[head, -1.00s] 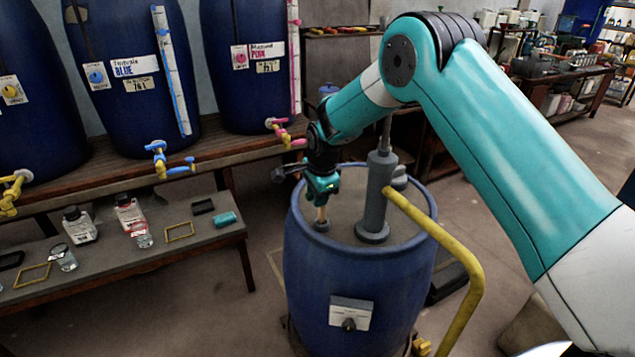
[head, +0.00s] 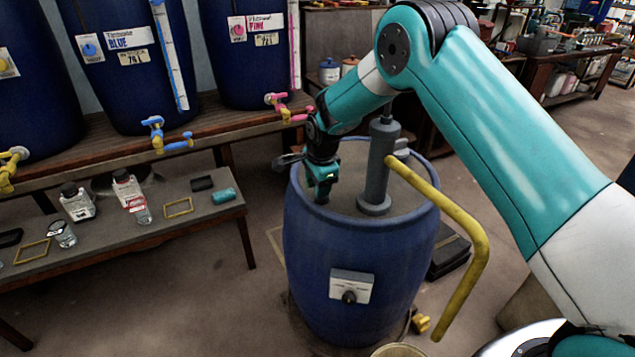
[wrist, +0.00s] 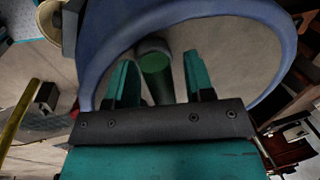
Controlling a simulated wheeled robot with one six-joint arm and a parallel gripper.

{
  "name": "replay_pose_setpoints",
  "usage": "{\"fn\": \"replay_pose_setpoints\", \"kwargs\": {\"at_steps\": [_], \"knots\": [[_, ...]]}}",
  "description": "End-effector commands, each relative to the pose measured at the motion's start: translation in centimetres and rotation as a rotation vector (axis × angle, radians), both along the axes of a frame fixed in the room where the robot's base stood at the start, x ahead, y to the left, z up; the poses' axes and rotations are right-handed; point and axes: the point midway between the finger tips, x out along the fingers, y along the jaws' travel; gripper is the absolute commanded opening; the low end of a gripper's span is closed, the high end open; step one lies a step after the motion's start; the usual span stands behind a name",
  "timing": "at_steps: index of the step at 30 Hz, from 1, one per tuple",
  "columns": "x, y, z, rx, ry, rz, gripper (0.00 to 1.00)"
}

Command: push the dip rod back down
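My gripper (head: 321,198) points down just above the lid of the blue vat (head: 350,265), left of the grey stirrer column (head: 375,175). In the wrist view my two teal fingers stand apart, with a gap on each side of what lies between them. A short dark green round-topped piece, apparently the dip rod (wrist: 156,64), shows between the fingers with a grey collar at its far side. In the head view the gripper hides the rod and its opening in the lid.
A yellow bent pipe (head: 465,225) runs from the stirrer column down the vat's right side. A low bench (head: 215,215) with bottles and small frames stands at left. Large blue drums with taps (head: 155,135) stand behind. The floor left of the vat is clear.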

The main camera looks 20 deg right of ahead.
Motion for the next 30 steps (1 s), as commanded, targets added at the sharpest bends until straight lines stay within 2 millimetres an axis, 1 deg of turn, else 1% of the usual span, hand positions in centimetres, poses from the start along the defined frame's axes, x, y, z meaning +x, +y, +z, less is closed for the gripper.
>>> {"fn": "replay_pose_setpoints", "kwargs": {"at_steps": [7,11,14,21,24,27,30], "knots": [[0.0,-0.1,0.4,-0.001,0.0,-0.002,0.48],[-0.2,-0.1,1.9,0.0,-0.002,-0.002,0.48],[-0.6,-0.2,4.0,0.0,-0.005,-0.002,0.48],[-1.9,-0.4,10.1,0.001,-0.005,-0.001,0.48],[-2.3,-0.5,12.4,0.001,-0.004,-0.001,0.48],[-2.8,-0.6,14.3,0.001,-0.002,-0.001,0.48],[-3.0,-0.6,15.8,0.0,-0.001,0.0,0.48]]}}
